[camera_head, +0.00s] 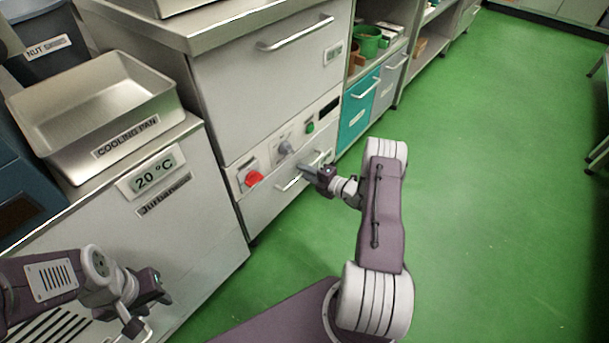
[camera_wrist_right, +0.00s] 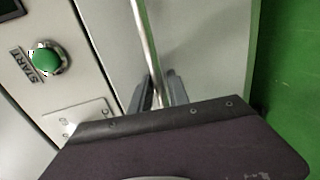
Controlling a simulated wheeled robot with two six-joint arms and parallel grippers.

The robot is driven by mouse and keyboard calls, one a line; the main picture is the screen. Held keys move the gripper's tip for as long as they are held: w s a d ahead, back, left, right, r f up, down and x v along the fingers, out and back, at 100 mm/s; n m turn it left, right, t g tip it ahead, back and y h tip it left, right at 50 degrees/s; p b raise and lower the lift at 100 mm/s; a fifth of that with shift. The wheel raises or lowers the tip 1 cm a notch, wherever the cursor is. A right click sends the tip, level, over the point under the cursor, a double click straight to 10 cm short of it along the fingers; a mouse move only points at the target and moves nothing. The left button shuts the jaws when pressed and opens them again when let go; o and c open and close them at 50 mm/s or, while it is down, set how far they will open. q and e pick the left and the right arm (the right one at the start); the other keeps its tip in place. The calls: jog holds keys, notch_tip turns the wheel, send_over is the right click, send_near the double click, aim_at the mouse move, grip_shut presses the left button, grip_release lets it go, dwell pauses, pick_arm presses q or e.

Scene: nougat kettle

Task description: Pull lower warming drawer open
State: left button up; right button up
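The lower warming drawer (camera_head: 262,211) is a plain grey front under the control panel, and it looks flush with the cabinet. Its bar handle (camera_head: 288,186) also shows in the right wrist view (camera_wrist_right: 146,35). My right gripper (camera_head: 308,170) is at this handle. In the right wrist view the bar runs between its two fingers (camera_wrist_right: 161,88), which sit close on both sides and look closed on it. My left gripper (camera_head: 152,308) is at the lower left, in front of the cooling-pan counter, with its fingers apart and empty.
The cooling pan (camera_head: 95,100) stands on the left counter. The green floor (camera_head: 480,180) to the right is open.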

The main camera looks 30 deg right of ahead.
jog(key=shift+c, duration=0.3)
grip_shut()
jog(key=shift+s, duration=0.1)
dwell(1.0)
